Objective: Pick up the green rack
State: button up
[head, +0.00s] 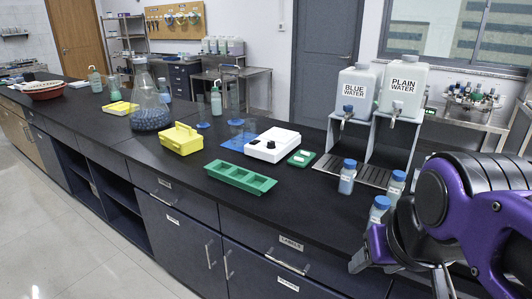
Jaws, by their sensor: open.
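The green rack (240,178) is a low, long tray with several square compartments that look empty. It lies on the black counter near its front edge, in the middle of the head view. My gripper (400,273) is at the lower right, at the end of my purple and black arm. It is open, and nothing shows between its fingers. It is well to the right of the rack and apart from it.
A yellow box (181,139) and a white device (273,145) stand behind the rack. Blue-capped bottles (347,177) stand between the rack and my arm. Water containers (402,90) sit on a metal stand behind them.

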aim_at(257, 184)
jog(key=i+j+z, duration=0.1)
jog(key=j, duration=0.3)
jog(key=i+j+z, duration=0.1)
jog(key=j, duration=0.3)
jog(key=i+j+z, duration=0.1)
jog(key=j, duration=0.3)
jog(key=i+j+z, duration=0.1)
jog(key=j, duration=0.3)
